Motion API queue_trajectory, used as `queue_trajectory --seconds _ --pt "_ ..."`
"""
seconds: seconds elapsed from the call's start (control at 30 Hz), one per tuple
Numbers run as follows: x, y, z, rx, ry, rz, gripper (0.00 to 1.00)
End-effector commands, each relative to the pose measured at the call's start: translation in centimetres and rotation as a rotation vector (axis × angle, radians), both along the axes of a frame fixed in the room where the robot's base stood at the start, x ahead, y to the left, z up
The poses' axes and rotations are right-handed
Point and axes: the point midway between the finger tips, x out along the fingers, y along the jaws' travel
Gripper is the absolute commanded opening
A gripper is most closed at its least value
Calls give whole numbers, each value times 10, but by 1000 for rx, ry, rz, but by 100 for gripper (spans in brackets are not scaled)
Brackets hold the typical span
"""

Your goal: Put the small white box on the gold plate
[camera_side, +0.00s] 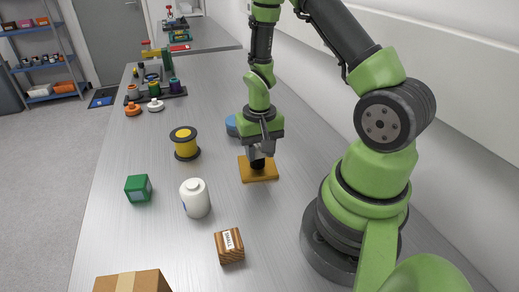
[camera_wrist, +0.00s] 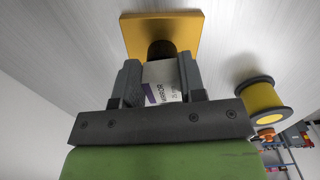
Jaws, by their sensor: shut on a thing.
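The small white box (camera_wrist: 162,82) with printed text shows between the two fingers of my gripper (camera_wrist: 159,68) in the wrist view. My gripper is shut on it. The gold plate (camera_wrist: 190,30) lies just beyond the fingertips, with a dark round piece (camera_wrist: 162,48) between the box and the plate's surface. In the side view my gripper (camera_side: 262,150) is low over the gold plate (camera_side: 262,174), and the dark piece (camera_side: 257,164) shows under the fingers. I cannot make out the white box there, and cannot tell whether it touches the dark piece.
A yellow spool (camera_side: 186,143), a white bottle (camera_side: 196,199), a green box (camera_side: 138,188) and a wooden block (camera_side: 229,245) stand left of and in front of the plate. A blue round thing (camera_side: 231,126) is partly hidden behind my gripper. Bare table (camera_side: 110,230) lies at left.

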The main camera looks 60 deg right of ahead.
Motion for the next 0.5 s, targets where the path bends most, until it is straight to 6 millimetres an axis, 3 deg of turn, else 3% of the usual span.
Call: queue_trajectory --seconds 0.37,0.4,0.5 --pt "0 0 -4 1 1 -1 15" --pt "0 0 -4 0 0 -1 44" --pt "0 0 -4 0 0 -1 63"
